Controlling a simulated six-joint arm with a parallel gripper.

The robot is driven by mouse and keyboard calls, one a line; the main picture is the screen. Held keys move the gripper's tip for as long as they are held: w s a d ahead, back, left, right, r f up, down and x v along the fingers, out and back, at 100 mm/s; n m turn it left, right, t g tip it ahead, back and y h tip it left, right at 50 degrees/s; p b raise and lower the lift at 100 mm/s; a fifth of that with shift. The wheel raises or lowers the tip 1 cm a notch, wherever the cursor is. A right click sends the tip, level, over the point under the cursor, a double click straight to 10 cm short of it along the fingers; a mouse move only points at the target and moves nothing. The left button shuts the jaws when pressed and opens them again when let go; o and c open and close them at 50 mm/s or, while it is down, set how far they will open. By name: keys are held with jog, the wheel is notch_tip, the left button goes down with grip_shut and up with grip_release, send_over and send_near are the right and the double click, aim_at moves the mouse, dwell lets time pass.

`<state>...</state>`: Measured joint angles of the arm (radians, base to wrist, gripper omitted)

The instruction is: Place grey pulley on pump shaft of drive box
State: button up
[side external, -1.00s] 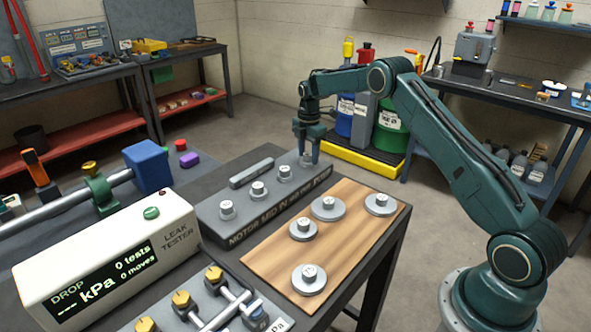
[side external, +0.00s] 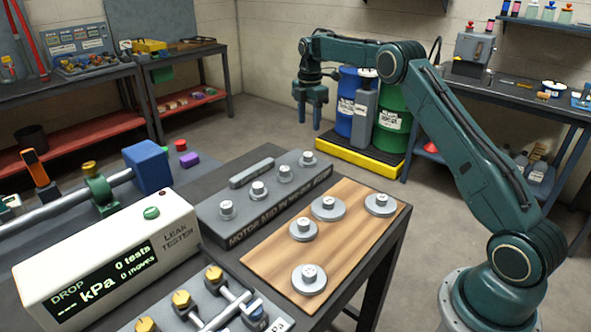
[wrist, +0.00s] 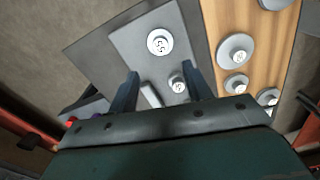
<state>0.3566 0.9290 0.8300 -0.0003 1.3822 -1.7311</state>
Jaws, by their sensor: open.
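The drive box (side external: 240,215) is a grey block on the table with several upright posts along its top and lettering on its front that starts "MOTOR MID". A round grey piece with a pale marked cap (side external: 308,158) sits at the box's far right end; in the wrist view it looks like a small pulley (wrist: 160,42), wider than the neighbouring post (wrist: 177,83). Whether it is fully seated I cannot tell. The lettering under it is too small to read surely. My gripper (side external: 309,120) is open and empty, high above and beyond that end. Its fingers (wrist: 162,84) are apart in the wrist view.
Several grey pulleys (side external: 327,208) of different widths stand on a wooden board (side external: 265,262) right of the box. A leak tester (side external: 105,255) and a valve rig (side external: 215,300) stand in front. Blue and green drums (side external: 392,115) stand behind my gripper.

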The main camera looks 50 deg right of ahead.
jog(key=shift+r, duration=0.35)
dwell(0.4)
jog(key=s+a+r+m+t, duration=0.3)
jog(key=s+a+r+m, duration=0.4)
jog(key=s+a+r, duration=0.85)
jog(key=s+a+f+m+t, duration=0.1)
jog(key=s+a+f+m, duration=0.1)
jog(key=s, duration=1)
jog(key=s+a+f+m+t, duration=0.1)
jog(key=s+a+m, duration=0.3)
jog(key=s, duration=0.9)
jog(key=f+m, duration=0.1)
jog(key=m, duration=0.1)
jog(key=shift+a+f+m+t, duration=0.2)
jog(key=shift+m+t, duration=0.1)
jog(key=shift+m, duration=0.1)
